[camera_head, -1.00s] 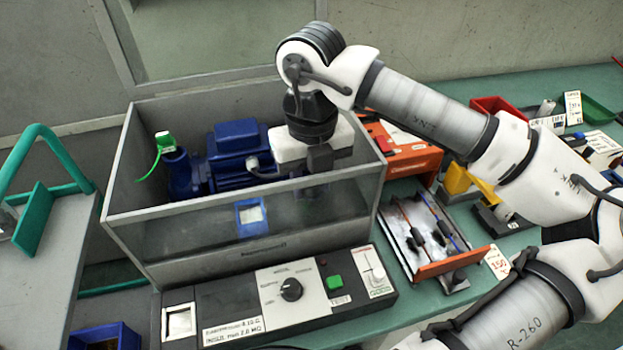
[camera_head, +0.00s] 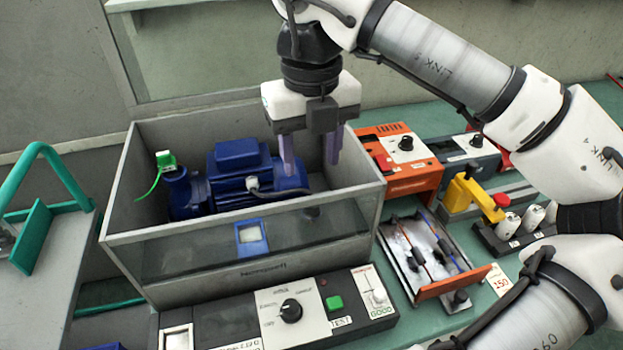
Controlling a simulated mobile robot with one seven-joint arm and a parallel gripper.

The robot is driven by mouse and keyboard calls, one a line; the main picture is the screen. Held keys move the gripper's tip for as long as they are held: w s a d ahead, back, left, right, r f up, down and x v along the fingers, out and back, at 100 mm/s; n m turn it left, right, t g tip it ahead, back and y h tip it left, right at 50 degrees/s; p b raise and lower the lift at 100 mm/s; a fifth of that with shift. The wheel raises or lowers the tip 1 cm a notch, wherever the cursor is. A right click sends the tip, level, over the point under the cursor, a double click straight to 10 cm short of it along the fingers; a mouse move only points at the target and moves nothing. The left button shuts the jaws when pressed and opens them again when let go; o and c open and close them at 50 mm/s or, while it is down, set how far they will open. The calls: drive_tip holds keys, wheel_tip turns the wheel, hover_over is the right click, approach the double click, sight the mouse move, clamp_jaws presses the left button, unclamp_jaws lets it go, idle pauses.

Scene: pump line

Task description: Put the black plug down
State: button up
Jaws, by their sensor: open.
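My gripper (camera_head: 311,168) is open, with its two purple-grey fingers spread and nothing seen between them. It hangs over the right part of the grey box (camera_head: 117,195), beside the blue motor pump (camera_head: 238,180). A small dark piece (camera_head: 311,213), which looks like the black plug, shows low in the box through the clear front wall, below my fingers and apart from them. Its exact shape and what it rests on are hard to tell.
The box's walls surround the pump. A control panel with a black knob (camera_head: 291,311) and green button (camera_head: 334,303) stands in front. To the right are a tray (camera_head: 455,273) with leads, an orange unit (camera_head: 408,182) and a yellow clamp (camera_head: 462,192).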

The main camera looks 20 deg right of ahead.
drive_tip(key=shift+r, duration=1.3)
